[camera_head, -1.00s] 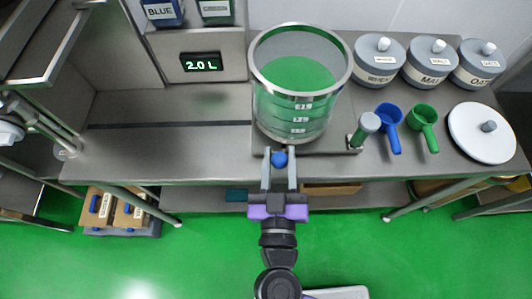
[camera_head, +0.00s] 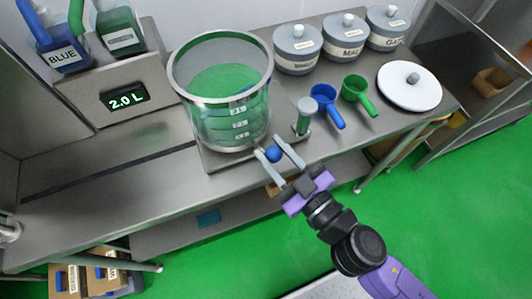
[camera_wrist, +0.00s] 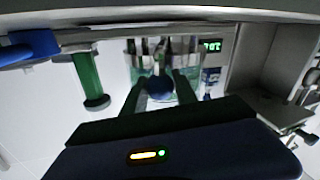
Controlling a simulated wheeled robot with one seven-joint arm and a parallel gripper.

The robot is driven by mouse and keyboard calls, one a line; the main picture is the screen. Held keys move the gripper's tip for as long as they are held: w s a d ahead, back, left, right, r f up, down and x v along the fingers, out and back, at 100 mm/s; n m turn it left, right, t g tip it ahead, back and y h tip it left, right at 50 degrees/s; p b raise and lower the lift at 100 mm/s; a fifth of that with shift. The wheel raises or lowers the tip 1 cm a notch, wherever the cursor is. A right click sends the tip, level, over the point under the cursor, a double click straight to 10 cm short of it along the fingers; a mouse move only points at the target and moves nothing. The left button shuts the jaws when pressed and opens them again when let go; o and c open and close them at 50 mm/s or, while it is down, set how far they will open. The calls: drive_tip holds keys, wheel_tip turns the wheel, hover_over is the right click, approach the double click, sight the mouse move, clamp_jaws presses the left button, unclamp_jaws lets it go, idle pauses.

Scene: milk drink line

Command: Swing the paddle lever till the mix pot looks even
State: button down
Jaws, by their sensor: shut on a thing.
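The mix pot (camera_head: 222,100) is a clear, steel-rimmed vessel on a flat base plate, holding green liquid. The liquid (camera_head: 222,88) looks one even green from above; no streaks show at this size. A blue ball knob (camera_head: 273,154), seemingly the end of the paddle lever, sticks out in front of the pot's foot, right of its middle. My gripper (camera_head: 274,152) is shut on this knob, one finger on each side. In the wrist view the knob (camera_wrist: 160,88) sits between the fingers, with the pot (camera_wrist: 140,60) behind it. The lever's rod and the paddle are hidden.
Beyond are a blue scoop (camera_head: 326,98), a green scoop (camera_head: 357,90), a white lid (camera_head: 409,86) and lidded grey jars (camera_head: 298,50). The counter's left front is clear.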

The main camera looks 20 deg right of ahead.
sight(268, 126)
drive_tip(key=shift+w+d+r+n+g+y+p, duration=0.1)
drive_tip(key=shift+w+d+n+g+y+p, duration=0.15)
drive_tip(key=shift+d+n+y+p, duration=0.3)
drive_tip(key=shift+w+d+n+g+y+p, duration=0.2)
drive_tip(key=shift+d+n+y+p, duration=0.15)
drive_tip(key=shift+d+y, duration=0.25)
drive_tip(key=shift+w+d+p, duration=0.45)
drive_tip(key=shift+d+p, duration=0.3)
drive_tip(key=c, duration=1)
unclamp_jaws()
drive_tip(key=b+v, duration=0.1)
drive_tip(key=v, duration=0.6)
drive_tip(key=shift+s+d+b, duration=0.15)
drive_tip(key=shift+s+b, duration=0.25)
